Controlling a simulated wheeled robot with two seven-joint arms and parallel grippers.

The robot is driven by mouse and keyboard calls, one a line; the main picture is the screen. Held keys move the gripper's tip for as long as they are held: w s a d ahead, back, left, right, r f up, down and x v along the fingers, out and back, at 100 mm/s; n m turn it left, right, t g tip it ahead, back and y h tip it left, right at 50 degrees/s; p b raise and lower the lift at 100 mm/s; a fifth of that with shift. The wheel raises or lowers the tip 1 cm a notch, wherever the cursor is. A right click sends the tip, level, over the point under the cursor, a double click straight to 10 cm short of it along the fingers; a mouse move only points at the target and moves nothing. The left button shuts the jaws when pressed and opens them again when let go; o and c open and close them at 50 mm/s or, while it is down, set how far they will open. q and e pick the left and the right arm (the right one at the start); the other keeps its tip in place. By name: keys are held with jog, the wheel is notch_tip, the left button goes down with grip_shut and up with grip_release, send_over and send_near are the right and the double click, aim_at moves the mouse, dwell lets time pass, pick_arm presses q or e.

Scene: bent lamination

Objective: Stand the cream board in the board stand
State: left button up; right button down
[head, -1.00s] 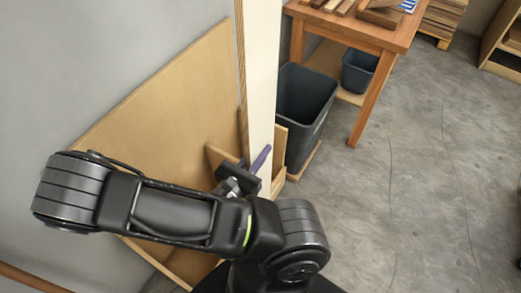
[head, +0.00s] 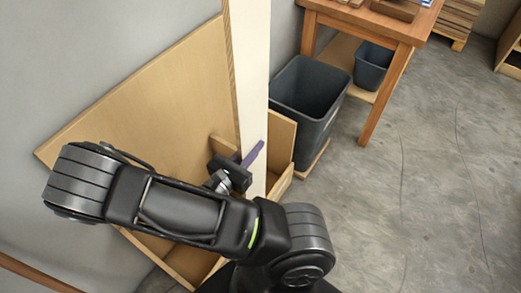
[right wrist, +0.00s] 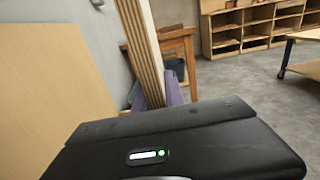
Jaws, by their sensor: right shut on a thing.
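The cream board (head: 253,70) stands tall and nearly upright, with a striped layered edge and its top out of frame. My right gripper (head: 246,160) is shut on it low down, with a purple finger across its cream face. In the right wrist view the board (right wrist: 147,45) rises between the purple fingers (right wrist: 158,92). The wooden board stand (head: 282,140) shows around the board's lower part, with a large tan panel (head: 150,105) at its left. The board's foot is largely hidden by my arm, so I cannot tell whether it is seated. My left gripper is out of view.
A dark grey bin (head: 306,95) stands close to the right of the stand. Behind it are a wooden table (head: 385,30) and a smaller bin (head: 373,62). A grey wall (head: 80,60) closes the left side. The concrete floor (head: 430,170) at right is clear.

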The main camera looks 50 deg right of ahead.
jog(key=w+a+b, duration=0.1)
jog(key=w+b, duration=0.3)
jog(key=w, duration=1)
notch_tip(320, 180, down, 19)
jog(key=b, duration=1.2)
jog(key=shift+r, duration=0.15)
jog(key=shift+a+f+b, duration=0.1)
jog(key=shift+f+b, duration=1.05)
jog(key=shift+f, duration=0.35)
jog(key=shift+w, duration=0.15)
jog(key=shift+n, duration=0.3)
jog(key=shift+w+a+b, duration=0.2)
jog(key=shift+w+b, duration=0.55)
jog(key=shift+w, duration=1.65)
jog(key=c, duration=1.3)
grip_release()
